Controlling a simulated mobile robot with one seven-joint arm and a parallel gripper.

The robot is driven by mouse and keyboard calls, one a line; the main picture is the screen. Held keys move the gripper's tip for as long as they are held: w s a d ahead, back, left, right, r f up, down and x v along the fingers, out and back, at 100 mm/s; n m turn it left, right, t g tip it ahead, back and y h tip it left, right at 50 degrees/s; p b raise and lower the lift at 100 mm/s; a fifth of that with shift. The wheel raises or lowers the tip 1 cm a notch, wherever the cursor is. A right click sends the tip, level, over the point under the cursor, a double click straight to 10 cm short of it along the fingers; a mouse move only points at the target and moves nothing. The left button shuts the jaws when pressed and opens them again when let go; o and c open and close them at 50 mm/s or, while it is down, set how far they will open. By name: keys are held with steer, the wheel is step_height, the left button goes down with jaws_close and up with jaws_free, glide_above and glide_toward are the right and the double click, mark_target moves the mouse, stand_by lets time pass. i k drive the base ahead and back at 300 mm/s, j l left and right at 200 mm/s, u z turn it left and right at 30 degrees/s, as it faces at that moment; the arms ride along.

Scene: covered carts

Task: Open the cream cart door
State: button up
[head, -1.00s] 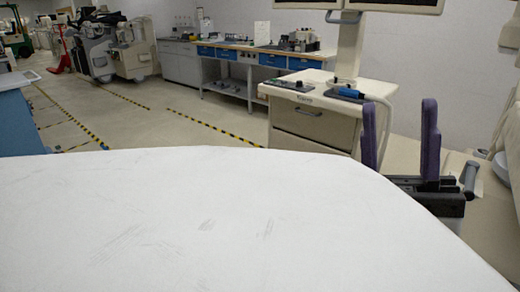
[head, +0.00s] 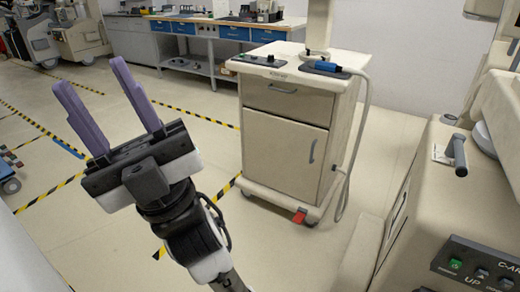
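The cream cart (head: 251,140) stands upright on casters near the middle of the head view. Its door (head: 285,158) is the large lower front panel, with a grey vertical handle (head: 312,151) near its right edge. The door looks shut. A drawer (head: 287,98) with a horizontal handle sits above it. My gripper (head: 102,88) is at the left, with two purple fingers pointing up and to the left. The fingers are apart with nothing between them. My gripper is in front and to the left of the cart, clear of the door and handle.
A cream machine (head: 448,200) with a dark handle and C-arm buttons fills the right foreground. A workbench (head: 210,35) with blue drawers stands behind. Yellow-black tape (head: 228,184) marks the floor. Open floor (head: 205,130) lies left of the cart; a red pedal (head: 299,216) is at its base.

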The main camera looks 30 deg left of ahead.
mark_target(287, 157)
steer(key=u, duration=0.85)
steer(key=i+l+z, duration=0.1)
steer(key=i, duration=0.45)
steer(key=i+l+z, duration=0.1)
steer(key=i, duration=0.45)
steer(key=l, duration=0.1)
